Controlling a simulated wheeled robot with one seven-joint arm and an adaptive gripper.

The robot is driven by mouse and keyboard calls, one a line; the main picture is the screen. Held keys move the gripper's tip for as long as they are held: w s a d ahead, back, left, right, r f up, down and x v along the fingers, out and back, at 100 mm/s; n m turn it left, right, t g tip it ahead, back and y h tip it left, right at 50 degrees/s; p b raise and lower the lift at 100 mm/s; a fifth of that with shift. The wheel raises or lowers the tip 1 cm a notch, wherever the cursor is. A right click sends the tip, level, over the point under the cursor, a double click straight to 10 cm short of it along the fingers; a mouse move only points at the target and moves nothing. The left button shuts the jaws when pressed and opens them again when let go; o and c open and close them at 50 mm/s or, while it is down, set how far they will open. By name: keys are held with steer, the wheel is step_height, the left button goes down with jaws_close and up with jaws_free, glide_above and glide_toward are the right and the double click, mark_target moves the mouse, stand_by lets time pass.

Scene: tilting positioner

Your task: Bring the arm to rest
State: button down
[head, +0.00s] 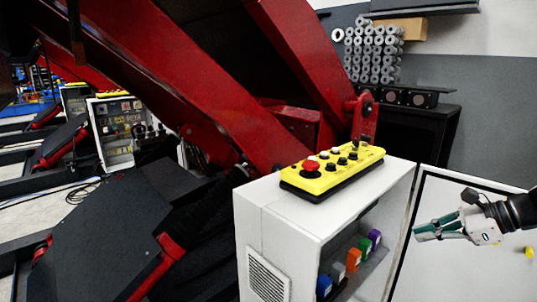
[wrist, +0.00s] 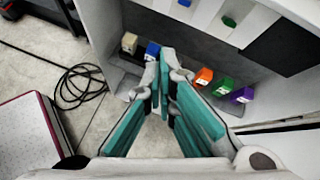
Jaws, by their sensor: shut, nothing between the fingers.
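My gripper (head: 424,232) is at the right of the head view, in front of the open cabinet door. Its teal fingers are shut with nothing between them. In the wrist view my gripper (wrist: 161,85) points toward the cabinet's inside, its fingertips over the row of coloured blocks and hiding part of it. No contact with the blocks shows. The white cabinet (head: 283,226) stands open, with a yellow control box (head: 335,170) on top carrying a red button and several black knobs.
A shelf inside holds a blue block (head: 323,286), an orange block (head: 354,259), a green block (head: 365,246) and a purple block (head: 375,237). The white door (head: 450,270) stands open behind my gripper. Red positioner beams (head: 180,85) rise behind the cabinet. A black cable (wrist: 83,85) lies on the floor.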

steer(key=s+a+r+n+g+h, duration=0.1)
steer(key=s+a+r+n+g, duration=0.25)
steer(key=s+a+n, duration=0.4)
steer(key=s+a+r+n+g+h, duration=0.2)
steer(key=s+a+r+n, duration=0.2)
steer(key=a, duration=0.7)
steer(key=s+a+n+h, duration=0.2)
steer(key=s+n+h, duration=0.4)
steer(key=s+n, duration=0.95)
step_height(320, 180, up, 14)
steer(key=s+m+t+p, duration=0.3)
steer(key=p, duration=1)
steer(key=shift+m, duration=0.4)
steer(key=shift+w, duration=0.1)
